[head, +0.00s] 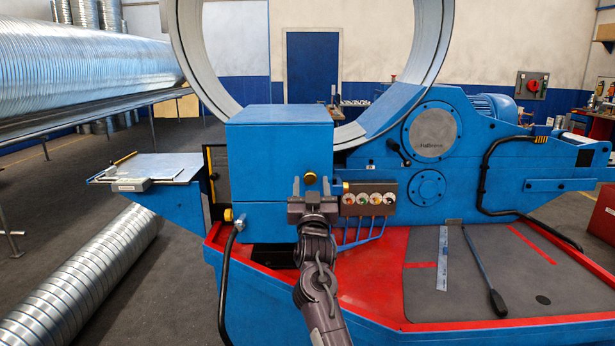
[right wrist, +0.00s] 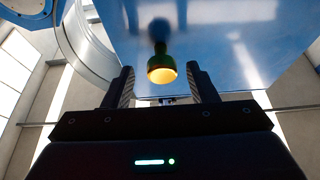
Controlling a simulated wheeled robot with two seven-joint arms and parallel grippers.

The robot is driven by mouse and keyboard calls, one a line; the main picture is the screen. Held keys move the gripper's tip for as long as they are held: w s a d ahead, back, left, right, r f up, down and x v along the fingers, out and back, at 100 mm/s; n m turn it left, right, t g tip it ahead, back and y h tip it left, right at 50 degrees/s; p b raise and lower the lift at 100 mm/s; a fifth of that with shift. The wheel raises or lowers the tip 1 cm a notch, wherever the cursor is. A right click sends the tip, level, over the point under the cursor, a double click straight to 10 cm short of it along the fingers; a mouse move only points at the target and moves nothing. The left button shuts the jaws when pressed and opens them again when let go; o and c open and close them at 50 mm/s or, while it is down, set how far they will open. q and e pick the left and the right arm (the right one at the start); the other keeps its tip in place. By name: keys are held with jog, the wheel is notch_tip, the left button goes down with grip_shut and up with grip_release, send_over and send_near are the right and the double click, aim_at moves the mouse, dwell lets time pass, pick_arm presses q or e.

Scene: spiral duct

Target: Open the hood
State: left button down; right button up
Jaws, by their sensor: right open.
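The hood is the blue box-shaped cover (head: 278,150) on the blue machine, and it looks closed in the head view. A brass-coloured knob (head: 310,178) sits low on its front face, towards the right. My right gripper (head: 312,198) is just in front of and slightly below this knob in the head view. In the right wrist view, the knob (right wrist: 161,68) shows between and beyond the two open fingers of my right gripper (right wrist: 162,88), with no visible contact. The blue face of the hood (right wrist: 215,45) fills much of that view. My left gripper is not in view.
A large metal ring (head: 432,40) stands behind the hood. A panel of gauges (head: 368,198) sits right of the knob. A lever (head: 484,270) lies on the grey mat of the red platform. A spiral duct (head: 90,275) lies on the floor at left.

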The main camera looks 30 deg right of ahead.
jog(key=shift+x, duration=1.35)
grip_shut()
